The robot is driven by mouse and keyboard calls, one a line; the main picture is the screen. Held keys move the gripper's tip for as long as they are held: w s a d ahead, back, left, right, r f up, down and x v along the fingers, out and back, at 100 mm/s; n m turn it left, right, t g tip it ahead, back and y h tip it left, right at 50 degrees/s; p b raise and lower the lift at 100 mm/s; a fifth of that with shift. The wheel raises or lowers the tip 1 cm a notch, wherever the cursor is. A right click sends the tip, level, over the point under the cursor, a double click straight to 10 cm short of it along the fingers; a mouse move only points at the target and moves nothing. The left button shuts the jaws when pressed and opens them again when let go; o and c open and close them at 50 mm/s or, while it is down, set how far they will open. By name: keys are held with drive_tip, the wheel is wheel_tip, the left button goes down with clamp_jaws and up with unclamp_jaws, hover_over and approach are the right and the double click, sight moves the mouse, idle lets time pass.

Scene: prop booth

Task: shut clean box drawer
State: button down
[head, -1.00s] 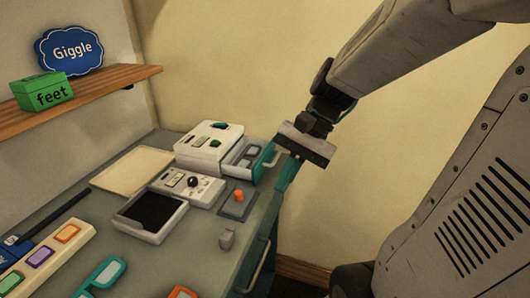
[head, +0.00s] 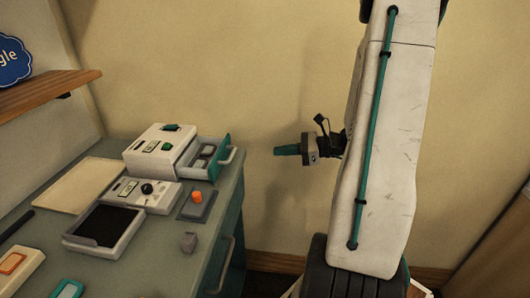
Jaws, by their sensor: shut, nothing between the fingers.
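The clean box (head: 160,141) is a white unit at the back of the grey-green counter. Its drawer (head: 218,157) sticks out to the right, open, with a teal front, a pale handle (head: 231,157) and small grey items inside. My gripper (head: 277,150) is to the right of the drawer, in the air off the counter's edge. Its teal fingers are shut and empty, and point left towards the drawer front. A clear gap shows between the fingertips and the handle.
A white device with a black knob (head: 147,188), a dark-lined tray (head: 98,229), a grey plate with an orange knob (head: 197,203) and a small grey block (head: 189,242) stand in front of the box. A cream board (head: 80,186) lies left. A wooden shelf (head: 45,97) overhangs the left.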

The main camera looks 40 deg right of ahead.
drive_tip(key=x, duration=1.3)
